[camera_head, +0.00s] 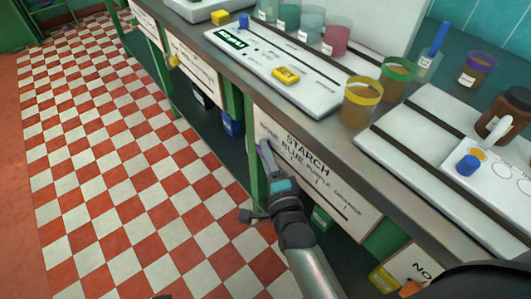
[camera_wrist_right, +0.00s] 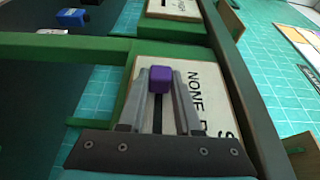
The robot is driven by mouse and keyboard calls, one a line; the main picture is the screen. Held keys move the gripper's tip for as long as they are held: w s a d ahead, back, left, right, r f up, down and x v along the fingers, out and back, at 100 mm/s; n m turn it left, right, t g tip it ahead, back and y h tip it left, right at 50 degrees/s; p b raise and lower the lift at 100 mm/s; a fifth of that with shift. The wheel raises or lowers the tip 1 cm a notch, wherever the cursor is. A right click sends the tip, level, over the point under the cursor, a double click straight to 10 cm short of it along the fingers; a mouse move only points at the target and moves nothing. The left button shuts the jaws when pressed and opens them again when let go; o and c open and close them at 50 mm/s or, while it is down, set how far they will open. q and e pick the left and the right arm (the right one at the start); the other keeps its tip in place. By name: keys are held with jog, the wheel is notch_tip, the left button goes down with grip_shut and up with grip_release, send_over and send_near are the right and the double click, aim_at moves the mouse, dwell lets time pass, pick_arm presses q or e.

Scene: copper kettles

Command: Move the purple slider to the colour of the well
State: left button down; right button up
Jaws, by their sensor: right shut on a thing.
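The starch panel (camera_head: 310,170) hangs on the bench front, marked NONE, BLUE, PURPLE and ORANGE. The purple slider (camera_wrist_right: 159,79) sits on the panel's dark slot at the NONE end, seen in the wrist view. My right gripper (camera_head: 264,150) is at the left end of this panel, its fingers (camera_wrist_right: 160,88) shut on the slider from both sides. In the head view the fingers mostly hide the slider. A white plate with round wells (camera_head: 513,190) lies on the bench at right; one well (camera_head: 479,154) looks orange-yellow.
Several cups, such as a yellow-rimmed one (camera_head: 361,104), line the bench top. Another panel with a yellow slider (camera_head: 173,62) is farther left. The chequered floor (camera_head: 110,150) is clear.

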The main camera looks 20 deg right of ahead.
grip_shut()
dwell(0.8)
